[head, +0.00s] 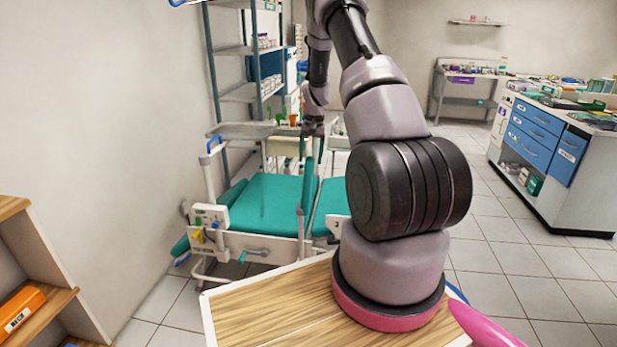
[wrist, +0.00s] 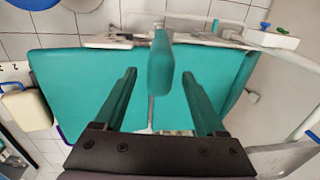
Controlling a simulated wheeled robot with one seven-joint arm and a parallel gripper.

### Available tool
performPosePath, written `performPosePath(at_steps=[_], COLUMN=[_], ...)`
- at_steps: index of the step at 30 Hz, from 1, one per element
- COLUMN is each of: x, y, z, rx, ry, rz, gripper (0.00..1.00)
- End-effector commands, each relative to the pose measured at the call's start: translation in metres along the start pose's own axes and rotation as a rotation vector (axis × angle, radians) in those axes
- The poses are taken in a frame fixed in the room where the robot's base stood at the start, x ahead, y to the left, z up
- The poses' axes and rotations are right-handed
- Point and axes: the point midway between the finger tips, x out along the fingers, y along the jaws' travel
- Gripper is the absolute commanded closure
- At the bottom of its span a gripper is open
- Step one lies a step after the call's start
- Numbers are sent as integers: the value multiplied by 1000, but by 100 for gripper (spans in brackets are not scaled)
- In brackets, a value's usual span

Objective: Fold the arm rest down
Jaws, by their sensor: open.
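The arm rest (head: 308,182) is a narrow teal pad standing upright at the near side of the teal dental chair (head: 268,203). In the wrist view the arm rest (wrist: 160,66) points up toward the camera, between and beyond my fingertips. My gripper (wrist: 158,76) is open, with one dark green finger on each side of the pad and a visible gap to both. In the head view my gripper (head: 313,128) is above the pad's top, and its fingers are hard to make out. The chair's padded surface (wrist: 85,80) lies below in the wrist view.
A pole with a blue handle (head: 213,145) and a white control box (head: 210,216) stand at the chair's left. A grey tray (head: 240,130) is behind the pole. Shelving (head: 232,50) is at the back, and a blue-drawer cabinet (head: 535,135) is at right with open floor before it.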

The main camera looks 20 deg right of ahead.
Motion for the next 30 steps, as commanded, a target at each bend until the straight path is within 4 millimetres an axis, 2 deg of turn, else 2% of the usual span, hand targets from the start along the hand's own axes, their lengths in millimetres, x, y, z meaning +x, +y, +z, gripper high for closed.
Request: performPosePath(at_steps=[1, 6, 12, 17, 25, 26, 30], x=[12, 45, 73, 82, 83, 83, 83], y=[0, 0, 0, 0, 0, 0, 0], z=[1, 1, 1, 0, 0, 0, 0], rx=[1, -1, 0, 0, 0, 0, 0], ry=[-4, -3, -3, 0, 0, 0, 0], rz=[1, 1, 0, 0, -1, -1, -1], gripper=[28, 28, 28, 28, 28, 35, 89])
